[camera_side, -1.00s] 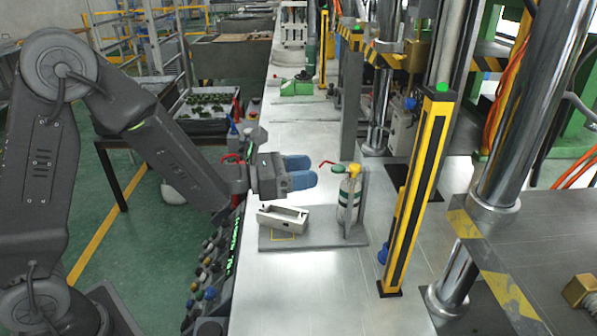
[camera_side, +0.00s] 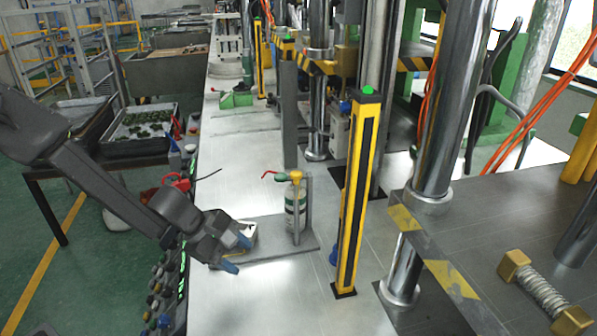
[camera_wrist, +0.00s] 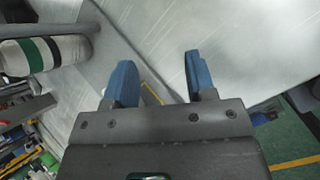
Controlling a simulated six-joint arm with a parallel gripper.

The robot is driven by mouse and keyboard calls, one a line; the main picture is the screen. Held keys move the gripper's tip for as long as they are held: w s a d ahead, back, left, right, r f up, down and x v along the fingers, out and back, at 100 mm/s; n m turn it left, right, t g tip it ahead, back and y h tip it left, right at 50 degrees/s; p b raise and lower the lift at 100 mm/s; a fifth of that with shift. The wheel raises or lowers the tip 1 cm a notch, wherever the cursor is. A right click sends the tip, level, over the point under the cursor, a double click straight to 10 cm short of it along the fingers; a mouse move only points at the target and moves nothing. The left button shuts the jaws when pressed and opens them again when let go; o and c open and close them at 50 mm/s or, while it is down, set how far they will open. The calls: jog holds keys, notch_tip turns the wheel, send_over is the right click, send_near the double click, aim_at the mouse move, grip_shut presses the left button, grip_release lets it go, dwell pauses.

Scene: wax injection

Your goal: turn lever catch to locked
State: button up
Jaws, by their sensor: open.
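My gripper (camera_side: 237,254) is open, with blue fingertips, low over the near left end of a grey base plate (camera_side: 283,240). A pale block (camera_side: 251,229) on that plate is mostly hidden behind my gripper in the side view. A white cylinder (camera_side: 294,207) with green bands, a yellow top and a red lever (camera_side: 270,173) stands upright on the plate, right of my gripper. In the wrist view the gap between the fingers (camera_wrist: 160,80) is empty, and the cylinder (camera_wrist: 45,53) lies to the left. I cannot make out a catch or its position.
A yellow and black post (camera_side: 358,190) stands right of the cylinder, and a grey upright (camera_side: 289,115) behind it. Coloured buttons (camera_side: 158,290) line the bench's left edge. The bench (camera_side: 260,305) in front of the plate is clear.

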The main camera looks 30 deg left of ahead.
jog(key=a+m+y, duration=0.1)
jog(key=a+f+m+y, duration=0.1)
jog(key=y, duration=0.1)
jog(key=a+m+y, duration=0.1)
jog(key=m, duration=0.1)
jog(key=shift+s+a+f, duration=0.15)
jog(key=shift+a+f, duration=0.15)
jog(key=shift+f, duration=0.1)
jog(key=shift+w+a+r+m+t+y, duration=0.15)
jog(key=shift+w+a+m+t+y, duration=0.15)
jog(key=shift+a+m+y, duration=0.25)
jog(key=shift+w+a+r+m+t+y, duration=0.15)
jog(key=shift+a+m+t+y, duration=0.15)
jog(key=shift+m+y, duration=0.3)
jog(key=w+r+m+t+y, duration=0.1)
jog(key=m, duration=0.1)
jog(key=w+a+r+m+t, duration=0.1)
jog(key=m+t, duration=0.1)
jog(key=shift+w+r+y, duration=0.35)
jog(key=shift+r, duration=0.05)
notch_tip(320, 180, up, 5)
jog(key=w+d+m+t, duration=0.2)
jog(key=d+m+t, duration=0.1)
jog(key=m+t, duration=0.2)
jog(key=m+t+h, duration=0.4)
jog(key=m+h, duration=0.2)
send_near(300, 172)
jog(key=x, duration=1.1)
jog(key=shift+f, duration=0.15)
